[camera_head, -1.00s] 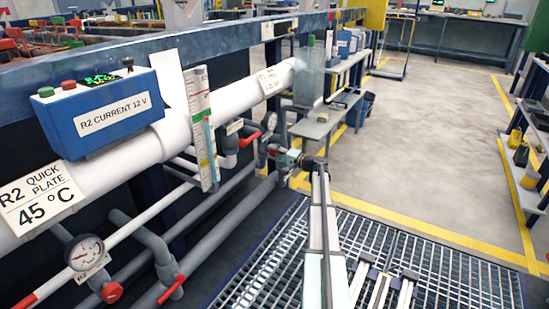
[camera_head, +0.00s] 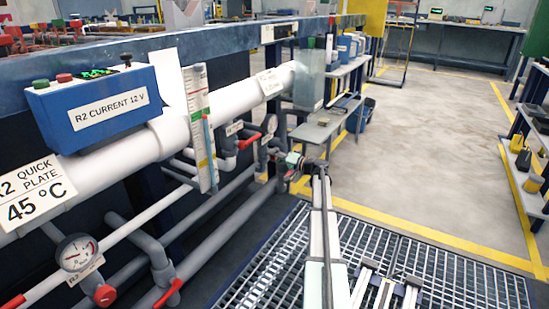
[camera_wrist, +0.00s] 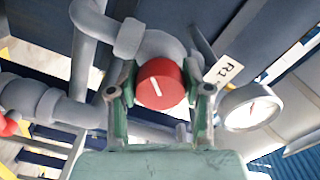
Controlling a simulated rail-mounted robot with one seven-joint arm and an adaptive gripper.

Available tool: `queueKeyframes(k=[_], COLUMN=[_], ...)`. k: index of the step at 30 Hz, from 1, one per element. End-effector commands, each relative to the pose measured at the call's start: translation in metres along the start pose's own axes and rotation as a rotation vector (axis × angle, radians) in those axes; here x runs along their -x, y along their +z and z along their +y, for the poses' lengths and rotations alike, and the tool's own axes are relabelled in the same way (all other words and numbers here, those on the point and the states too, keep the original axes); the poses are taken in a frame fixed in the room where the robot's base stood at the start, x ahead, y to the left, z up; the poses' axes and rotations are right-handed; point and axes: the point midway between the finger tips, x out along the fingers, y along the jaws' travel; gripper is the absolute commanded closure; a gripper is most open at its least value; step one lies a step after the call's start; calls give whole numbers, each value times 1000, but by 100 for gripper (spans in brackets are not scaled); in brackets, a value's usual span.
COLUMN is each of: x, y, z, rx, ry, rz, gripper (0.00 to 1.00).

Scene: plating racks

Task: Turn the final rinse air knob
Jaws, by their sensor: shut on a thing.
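A round red knob (camera_wrist: 161,84) with a white pointer mark sits between the two fingers of my gripper (camera_wrist: 158,88) in the wrist view. The fingers are shut on its left and right sides. The white mark is tilted. The knob is mounted on grey pipework, with a tag, partly readable, and a round gauge (camera_wrist: 250,108) to its right. In the head view my gripper (camera_head: 294,161) is small, at the pipes near the far end of the rack. The knob cannot be made out there.
Grey pipes with red-handled valves run along the rack on the left, with a pressure gauge (camera_head: 76,252) nearest. A blue R2 current box (camera_head: 95,105) sits above. A grey shelf (camera_head: 318,130) stands just beyond my gripper. The aisle floor (camera_head: 430,150) is clear.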

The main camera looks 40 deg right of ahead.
Motion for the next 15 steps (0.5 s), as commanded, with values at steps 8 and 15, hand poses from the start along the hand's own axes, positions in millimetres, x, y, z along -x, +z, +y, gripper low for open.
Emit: queueKeyframes(k=[8,15], x=[-2,0], y=[-1,0], z=[-1,0], rx=[0,-1], ry=[-1,-1], rz=[0,0], gripper=[27,27])
